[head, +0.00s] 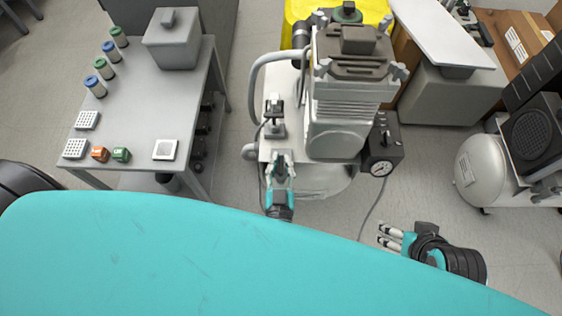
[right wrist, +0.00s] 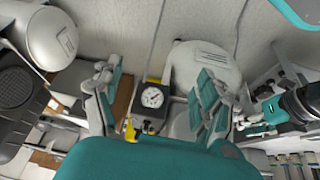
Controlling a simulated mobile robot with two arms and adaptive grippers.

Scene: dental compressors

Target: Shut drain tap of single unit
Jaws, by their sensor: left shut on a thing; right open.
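The single unit (head: 347,95) is a compressor with a grey ribbed motor block on a white tank, in the middle of the head view. The tank (right wrist: 205,62) also shows in the right wrist view. My left gripper (head: 281,165) is at the unit's front left side, shut on a small part that its fingers hide. I cannot make out the drain tap clearly. My right gripper (head: 390,237) is open and empty, to the right of the unit and apart from it. Its spread fingers show in the right wrist view (right wrist: 158,105).
A black box with a round gauge (head: 381,167) is on the unit's right side. A grey table (head: 130,115) with small jars and blocks stands at left. Another white tank (head: 484,170) stands at right. A cable lies on the floor between them.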

